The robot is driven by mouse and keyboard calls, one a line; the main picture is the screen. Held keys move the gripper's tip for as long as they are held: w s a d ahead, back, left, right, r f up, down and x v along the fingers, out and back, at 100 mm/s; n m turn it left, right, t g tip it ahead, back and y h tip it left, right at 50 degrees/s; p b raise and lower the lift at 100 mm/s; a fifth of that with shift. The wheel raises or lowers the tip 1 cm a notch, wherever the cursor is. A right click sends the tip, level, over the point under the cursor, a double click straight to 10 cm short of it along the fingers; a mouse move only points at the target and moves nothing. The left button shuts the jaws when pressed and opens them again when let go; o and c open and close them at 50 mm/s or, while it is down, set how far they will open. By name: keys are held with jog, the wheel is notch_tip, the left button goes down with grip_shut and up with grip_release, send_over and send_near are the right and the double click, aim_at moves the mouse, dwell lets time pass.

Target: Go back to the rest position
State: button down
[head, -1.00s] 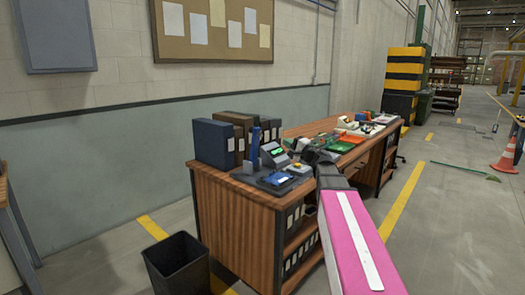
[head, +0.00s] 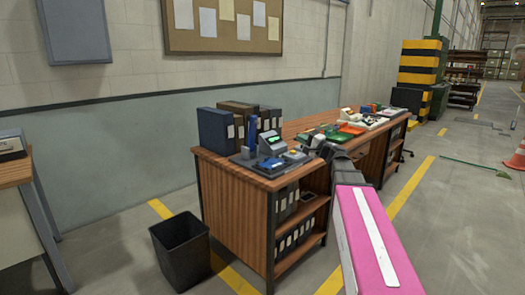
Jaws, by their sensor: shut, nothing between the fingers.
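My arm reaches forward from the bottom right in the head view, and its pink link covers part of the floor and the desk's right side. My gripper (head: 322,149) is small and dark at the arm's far end. It appears shut and empty, in front of the right edge of the wooden desk (head: 233,203). The picture does not show clearly how far it is from the desk top.
On the desk stand several binders (head: 217,130) and a device with a green screen (head: 270,142). A black bin (head: 181,250) stands on the floor at its left. Another table (head: 14,172) is at the far left. Open floor with a traffic cone (head: 515,157) lies right.

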jog(key=s+a+f+n+g+h, duration=0.35)
jog(key=s+f, duration=0.25)
jog(key=f, duration=0.6)
jog(key=s+a+f+n+g+h, duration=0.2)
jog(key=s+f+g, duration=0.3)
jog(key=f, duration=0.8)
jog(key=s+d+f+n+g+h, duration=0.1)
jog(key=s+d+f+g+h, duration=0.1)
jog(key=s+f, duration=0.5)
jog(key=s+d+f+n+g+h, duration=0.2)
jog(key=s+d+f+g+h, duration=0.1)
jog(key=s+d+f+h, duration=0.2)
jog(key=s+f+h, duration=0.2)
jog(key=s+f, duration=0.1)
jog(key=shift+s+d+g, duration=0.15)
jog(key=shift+s+g, duration=0.2)
jog(key=shift+s, duration=0.05)
jog(key=shift+f, duration=0.1)
